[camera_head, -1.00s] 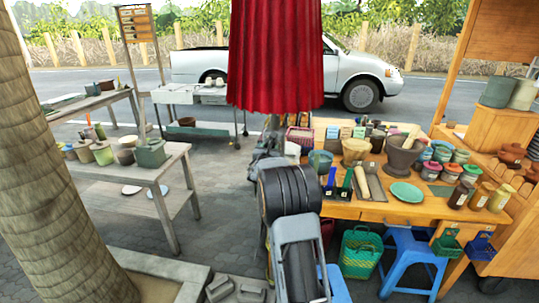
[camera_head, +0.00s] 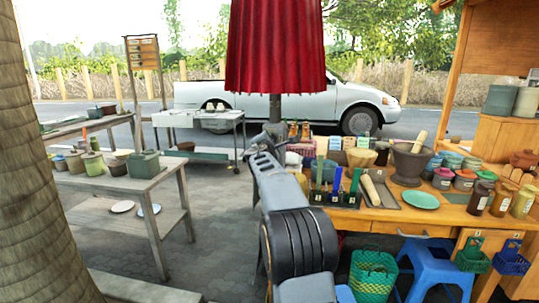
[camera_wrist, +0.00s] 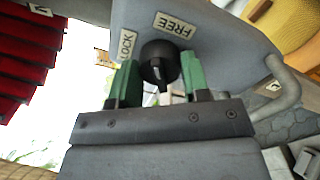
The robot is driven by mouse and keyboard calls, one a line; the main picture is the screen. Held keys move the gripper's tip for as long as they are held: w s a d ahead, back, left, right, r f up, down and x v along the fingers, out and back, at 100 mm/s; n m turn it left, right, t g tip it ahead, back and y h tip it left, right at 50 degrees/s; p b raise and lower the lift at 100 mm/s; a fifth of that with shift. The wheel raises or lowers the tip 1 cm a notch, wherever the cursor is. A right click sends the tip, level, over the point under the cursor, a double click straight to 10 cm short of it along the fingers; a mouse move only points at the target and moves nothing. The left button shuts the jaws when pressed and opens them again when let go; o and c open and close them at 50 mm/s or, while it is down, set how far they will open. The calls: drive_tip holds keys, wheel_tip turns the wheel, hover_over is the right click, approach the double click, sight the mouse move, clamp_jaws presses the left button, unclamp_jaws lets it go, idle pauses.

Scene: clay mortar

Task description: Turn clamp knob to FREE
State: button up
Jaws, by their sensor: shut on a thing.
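The black clamp knob (camera_wrist: 160,60) sits on a grey plate (camera_wrist: 222,38) in the wrist view, with a FREE label (camera_wrist: 175,26) above right and a LOCK label (camera_wrist: 127,45) to its left. My gripper (camera_wrist: 160,78) has its green fingers on either side of the knob and is shut on it. A pale mark shows on the knob's lower part; I cannot tell which label it is set to. In the head view my gripper (camera_head: 272,138) is small, by the pole (camera_head: 275,108) under the red umbrella (camera_head: 275,50); the knob is not discernible there.
A wooden stall table (camera_head: 405,215) with a mortar (camera_head: 410,165), jars and tools stands right of my arm. A blue stool (camera_head: 430,262) and green basket (camera_head: 373,275) are below it. A grey bench (camera_head: 110,180) stands left. Paving between bench and arm is clear.

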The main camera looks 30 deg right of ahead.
drive_tip(key=shift+m+b, duration=2.5)
drive_tip(key=shift+m, duration=0.6)
drive_tip(key=o, duration=0.9)
drive_tip(key=shift+o, duration=0.2)
drive_tip(key=shift+a, duration=0.1)
drive_tip(key=b+v, duration=0.4)
drive_tip(key=v, duration=0.9)
drive_tip(key=shift+s+a, duration=0.2)
drive_tip(key=shift+s, duration=0.1)
